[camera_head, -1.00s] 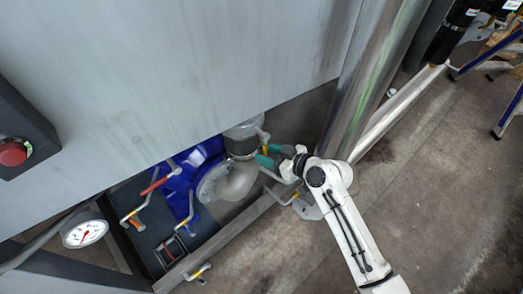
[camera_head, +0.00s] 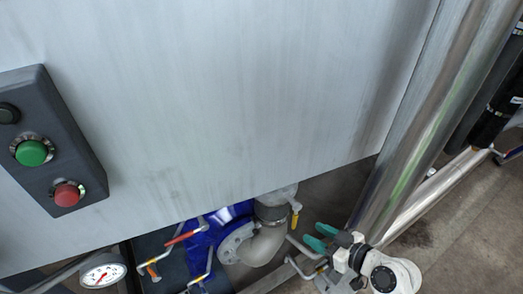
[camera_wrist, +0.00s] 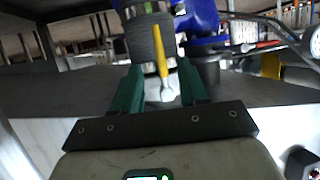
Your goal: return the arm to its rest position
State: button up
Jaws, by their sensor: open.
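My arm and gripper (camera_head: 318,236) are at the bottom right of the head view, below the big grey panel and left of the steel post. The gripper's two green fingers are apart with nothing between them. In the wrist view the gripper (camera_wrist: 158,88) is open. A yellow valve handle (camera_wrist: 160,52) and a grey pipe part (camera_wrist: 143,38) show beyond the fingertips. I cannot tell whether a finger touches anything.
A grey panel (camera_head: 230,90) fills much of the head view. A control box (camera_head: 62,125) has a green button (camera_head: 31,153) and a red button (camera_head: 67,194). A gauge (camera_head: 103,273), a blue pump (camera_head: 210,232), a pipe elbow (camera_head: 262,247) and a steel post (camera_head: 425,120) stand nearby. Bare floor (camera_head: 460,220) lies at right.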

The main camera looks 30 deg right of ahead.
jog(key=s+a+r+m+g+h+p, duration=0.1)
jog(key=s+a+r+g+p, duration=0.1)
jog(key=s+g+p, duration=0.3)
jog(key=s+a+r+m+g+h+p, duration=0.1)
jog(key=s+a+r+g+h+p, duration=0.1)
jog(key=s+g, duration=0.4)
jog(key=s+a+r+p, duration=0.1)
jog(key=s+p, duration=0.1)
jog(key=s, duration=0.3)
jog(key=shift+s+r+m+g+p, duration=0.25)
jog(key=shift+s+m+g+p, duration=0.05)
jog(key=shift+s+p, duration=0.1)
